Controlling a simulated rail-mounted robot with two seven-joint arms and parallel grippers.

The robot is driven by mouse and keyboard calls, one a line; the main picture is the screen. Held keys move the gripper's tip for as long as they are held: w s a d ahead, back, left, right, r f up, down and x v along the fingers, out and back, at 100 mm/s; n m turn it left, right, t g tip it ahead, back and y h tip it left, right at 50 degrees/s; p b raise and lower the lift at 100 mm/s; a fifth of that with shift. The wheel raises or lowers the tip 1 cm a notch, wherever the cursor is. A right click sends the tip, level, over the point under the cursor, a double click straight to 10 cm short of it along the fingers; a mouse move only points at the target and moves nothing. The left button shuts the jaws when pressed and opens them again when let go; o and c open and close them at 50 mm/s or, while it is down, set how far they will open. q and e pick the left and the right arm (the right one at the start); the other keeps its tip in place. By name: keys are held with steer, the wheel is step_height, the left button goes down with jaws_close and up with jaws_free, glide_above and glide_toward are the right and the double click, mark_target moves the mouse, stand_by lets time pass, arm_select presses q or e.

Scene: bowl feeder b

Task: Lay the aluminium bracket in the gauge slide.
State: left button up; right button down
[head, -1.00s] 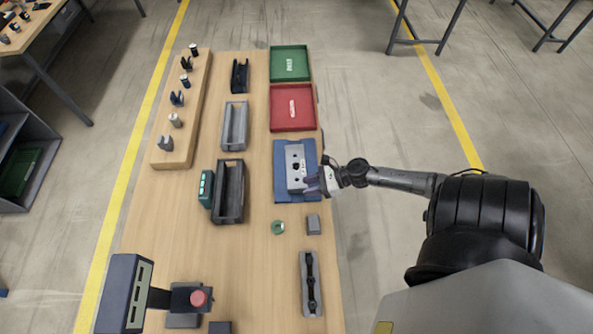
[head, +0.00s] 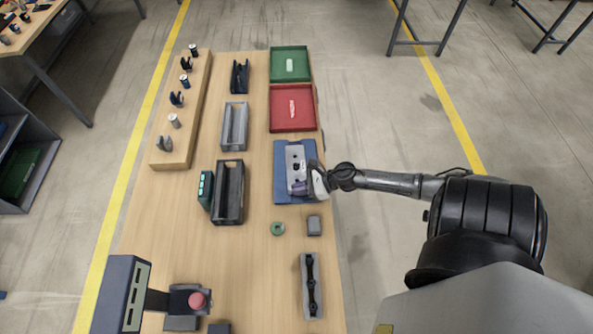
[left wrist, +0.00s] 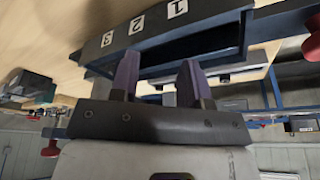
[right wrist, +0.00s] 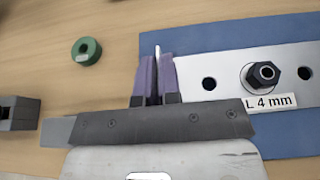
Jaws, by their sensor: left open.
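A light metal plate (head: 294,160) with holes and a dark hex nut lies on the blue pad (head: 282,190), and looks like the aluminium bracket. It also shows in the right wrist view (right wrist: 228,68), with a label "L 4 mm". My right gripper (right wrist: 157,62) is at its near end, its purple fingers close together on a thin bright upright piece, apparently the bracket's edge. The fingers partly hide where piece and plate meet. My left gripper (left wrist: 158,80) is open and empty before a dark blue numbered housing. I cannot tell which thing is the gauge slide.
Red (head: 275,110) and green (head: 274,66) trays stand beyond the pad. Grey (head: 226,128) and dark (head: 220,190) bins stand left of it. A green ring (head: 278,229) and grey block (head: 314,225) lie nearer. The table's middle strip is clear.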

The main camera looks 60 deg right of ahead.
arm_select(q)
steer(key=shift+a, duration=0.25)
arm_select(e)
steer(key=shift+r, duration=0.15)
arm_select(q)
steer(key=shift+r, duration=0.1)
arm_select(e)
steer(key=shift+r, duration=0.6)
arm_select(q)
steer(key=shift+d+r, duration=0.1)
arm_select(e)
step_height(320, 180, up, 3)
steer(key=shift+s+f, duration=0.1)
steer(key=shift+s, duration=0.05)
steer(key=s+d+r, duration=0.2)
steer(key=s+r, duration=0.4)
steer(key=s, duration=0.5)
steer(key=shift+r, duration=0.4)
